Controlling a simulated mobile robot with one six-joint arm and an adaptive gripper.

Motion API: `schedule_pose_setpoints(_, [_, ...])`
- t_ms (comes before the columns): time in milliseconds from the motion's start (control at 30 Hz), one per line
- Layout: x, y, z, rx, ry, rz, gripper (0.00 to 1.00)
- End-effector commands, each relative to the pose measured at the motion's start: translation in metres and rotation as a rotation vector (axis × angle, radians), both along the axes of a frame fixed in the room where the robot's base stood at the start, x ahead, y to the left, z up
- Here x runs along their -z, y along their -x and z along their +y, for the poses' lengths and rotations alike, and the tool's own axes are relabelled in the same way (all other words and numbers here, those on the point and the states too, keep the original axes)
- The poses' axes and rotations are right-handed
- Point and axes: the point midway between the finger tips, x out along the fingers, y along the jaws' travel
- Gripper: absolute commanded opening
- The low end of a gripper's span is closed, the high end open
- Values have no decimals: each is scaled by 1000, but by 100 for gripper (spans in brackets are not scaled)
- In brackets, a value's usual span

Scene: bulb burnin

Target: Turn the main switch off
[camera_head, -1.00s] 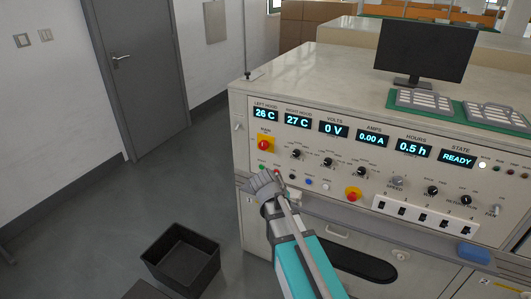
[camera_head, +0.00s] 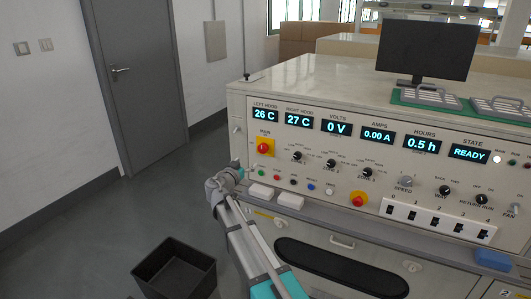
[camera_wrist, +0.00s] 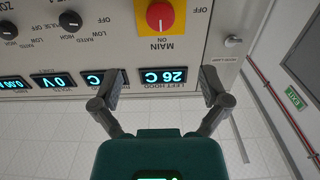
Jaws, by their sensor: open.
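The main switch (camera_head: 264,147) is a red knob on a yellow plate, at the left end of the console's front panel under the LEFT HOOD display. It also shows upside down at the top of the wrist view (camera_wrist: 160,16), near the label MAIN and two OFF marks. My gripper (camera_head: 226,180) is in front of the panel's left end, lower left of the switch in the head view. In the wrist view my gripper (camera_wrist: 159,88) has its fingers spread wide and empty, apart from the knob. The LEFT HOOD display (camera_wrist: 164,76) lies between the fingers.
Below the switch are small coloured buttons (camera_head: 293,183) and a grey ledge with white blocks (camera_head: 290,200). A black bin (camera_head: 174,268) stands on the floor. The STATE display (camera_head: 469,154) reads READY.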

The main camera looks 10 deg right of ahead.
Motion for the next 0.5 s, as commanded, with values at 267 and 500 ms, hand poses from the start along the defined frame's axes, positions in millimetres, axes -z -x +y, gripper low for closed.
schedule_pose_setpoints(267, [-1,0,1,-2,0,-1,95])
schedule_pose_setpoints(500, [0,-4,-2,-1,0,-1,95])
